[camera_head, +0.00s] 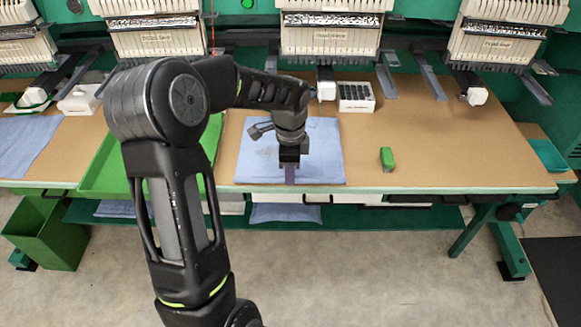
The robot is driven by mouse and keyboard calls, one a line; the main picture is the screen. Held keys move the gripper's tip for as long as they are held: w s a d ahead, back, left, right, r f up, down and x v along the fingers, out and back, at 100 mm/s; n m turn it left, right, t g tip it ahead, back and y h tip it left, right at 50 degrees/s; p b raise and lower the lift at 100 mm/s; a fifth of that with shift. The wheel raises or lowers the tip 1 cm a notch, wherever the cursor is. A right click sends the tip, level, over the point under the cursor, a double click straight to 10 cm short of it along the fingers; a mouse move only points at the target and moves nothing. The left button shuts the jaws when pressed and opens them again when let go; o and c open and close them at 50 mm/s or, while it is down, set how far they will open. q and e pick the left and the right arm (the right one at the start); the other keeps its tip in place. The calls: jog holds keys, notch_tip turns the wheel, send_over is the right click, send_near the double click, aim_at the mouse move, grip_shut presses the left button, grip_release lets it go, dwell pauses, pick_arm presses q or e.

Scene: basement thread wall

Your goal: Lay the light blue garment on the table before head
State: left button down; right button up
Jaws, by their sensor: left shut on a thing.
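The light blue garment (322,149) lies fairly flat on the brown table (440,150), near its front edge and below the middle embroidery head (330,32). My left gripper (290,176) points down over the garment's front part. It is shut on the garment there, though the fingertips are small and the held cloth is hard to make out. My left arm hides part of the table and the green tray. My right gripper is not in view.
A green tray (97,178) stands left of the garment. A white box with dark cells (356,96) stands behind it, and a small green object (387,159) lies to the right. More blue cloth (25,140) lies far left. The table's right part is mostly clear.

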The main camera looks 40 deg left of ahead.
pick_arm(q)
jog(key=shift+w+a, duration=0.8)
jog(key=shift+w, duration=0.3)
jog(key=shift+w+a+r, duration=0.1)
jog(key=shift+w+a, duration=0.05)
jog(key=shift+w+a+f+p, duration=0.1)
jog(key=shift+f+p, duration=0.6)
jog(key=shift+f, duration=1.15)
jog(key=c, duration=1.5)
grip_release()
jog(key=shift+r, duration=0.1)
notch_tip(320, 180, up, 12)
jog(key=shift+f+b, duration=0.1)
jog(key=shift+b, duration=0.5)
